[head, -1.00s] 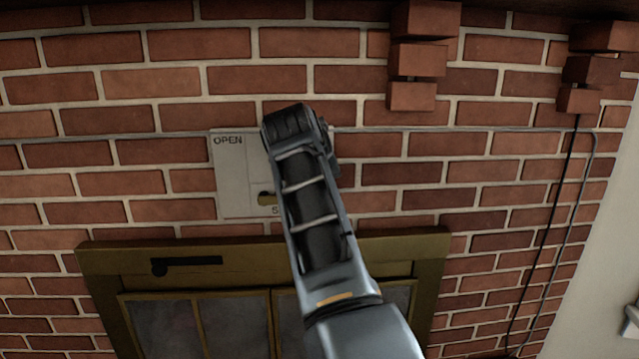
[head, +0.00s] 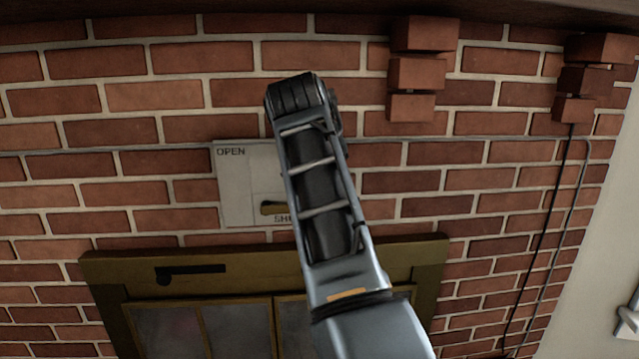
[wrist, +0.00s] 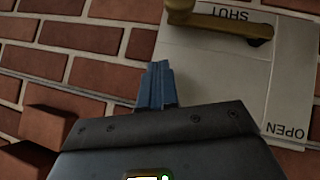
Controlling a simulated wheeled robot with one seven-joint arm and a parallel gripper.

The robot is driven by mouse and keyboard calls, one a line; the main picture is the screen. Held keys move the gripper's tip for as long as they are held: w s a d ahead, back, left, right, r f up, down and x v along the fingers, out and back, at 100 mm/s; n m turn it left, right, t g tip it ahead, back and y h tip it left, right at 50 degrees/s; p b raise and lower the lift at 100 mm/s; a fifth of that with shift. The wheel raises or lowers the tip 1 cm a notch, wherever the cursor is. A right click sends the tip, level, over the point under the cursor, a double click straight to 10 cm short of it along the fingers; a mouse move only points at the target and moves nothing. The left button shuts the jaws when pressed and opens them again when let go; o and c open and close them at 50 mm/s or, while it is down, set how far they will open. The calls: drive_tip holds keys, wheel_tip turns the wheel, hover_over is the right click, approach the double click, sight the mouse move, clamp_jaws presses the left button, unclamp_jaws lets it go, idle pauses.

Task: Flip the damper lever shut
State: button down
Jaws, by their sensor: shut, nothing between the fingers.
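The damper plate (head: 235,185) is a pale panel on the brick wall, marked OPEN at its top left and SHUT low down. The brass lever (head: 269,209) lies roughly level just above the SHUT lettering; my arm hides its right part in the head view. In the wrist view, turned upside down, the lever (wrist: 222,22) lies along the SHUT lettering on the plate (wrist: 215,65). My gripper (wrist: 157,82) is shut and empty, in front of the brick beside the plate's edge, apart from the lever. In the head view my arm hides the gripper.
A brass-framed fireplace door (head: 120,268) with a dark latch (head: 190,272) is below the plate. Stepped brick corbels (head: 425,70) jut out at the upper right, and one (wrist: 45,127) shows near my gripper. Dark cables (head: 555,220) hang at the right.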

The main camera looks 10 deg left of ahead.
drive_tip(key=d+b+v, duration=0.1)
drive_tip(key=v, duration=0.5)
drive_tip(key=shift+r, duration=0.4)
drive_tip(key=shift+d+f, duration=0.1)
drive_tip(key=shift+d, duration=0.05)
